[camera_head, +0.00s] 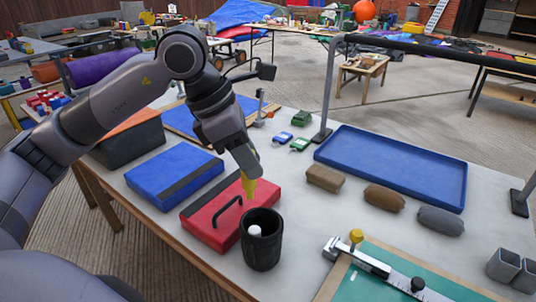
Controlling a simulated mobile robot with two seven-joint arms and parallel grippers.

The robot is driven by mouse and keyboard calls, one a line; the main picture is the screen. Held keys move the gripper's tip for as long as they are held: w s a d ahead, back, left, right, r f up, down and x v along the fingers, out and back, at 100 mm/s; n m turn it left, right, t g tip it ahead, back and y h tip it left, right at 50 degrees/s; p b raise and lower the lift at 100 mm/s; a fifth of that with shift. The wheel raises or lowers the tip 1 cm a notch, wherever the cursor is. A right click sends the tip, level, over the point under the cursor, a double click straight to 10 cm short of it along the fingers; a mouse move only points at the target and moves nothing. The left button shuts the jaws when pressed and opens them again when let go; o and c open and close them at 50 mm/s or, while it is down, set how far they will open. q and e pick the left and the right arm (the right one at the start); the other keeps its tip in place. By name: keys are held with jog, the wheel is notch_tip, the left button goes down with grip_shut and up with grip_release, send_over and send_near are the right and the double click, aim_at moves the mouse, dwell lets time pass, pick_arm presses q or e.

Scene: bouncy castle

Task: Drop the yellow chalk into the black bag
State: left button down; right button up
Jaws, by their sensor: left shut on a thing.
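The yellow chalk (248,188) hangs from my left gripper (247,172), which is shut on it. The chalk points down and is above the red case, just up and left of the black bag's mouth. The black bag (261,250) stands upright on the table like an open round pouch, with a white object (254,231) showing inside it. The chalk is apart from the bag's rim. My right gripper is not in view.
A red case (208,222) with a black handle lies left of the bag, and a blue case (173,179) beyond it.

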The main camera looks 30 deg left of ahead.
aim_at(250, 185)
pick_arm(q)
jog(key=shift+f+b, duration=0.4)
jog(key=shift+f, duration=0.1)
notch_tip(250, 185, down, 5)
jog(key=b, duration=0.3)
jog(key=shift+b, duration=0.4)
jog(key=c, duration=0.8)
grip_release()
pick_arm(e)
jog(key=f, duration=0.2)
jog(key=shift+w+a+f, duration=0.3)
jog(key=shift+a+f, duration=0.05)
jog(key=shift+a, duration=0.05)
pick_arm(q)
jog(key=v, duration=0.7)
jog(key=shift+r+p, duration=0.1)
jog(key=shift+p, duration=0.25)
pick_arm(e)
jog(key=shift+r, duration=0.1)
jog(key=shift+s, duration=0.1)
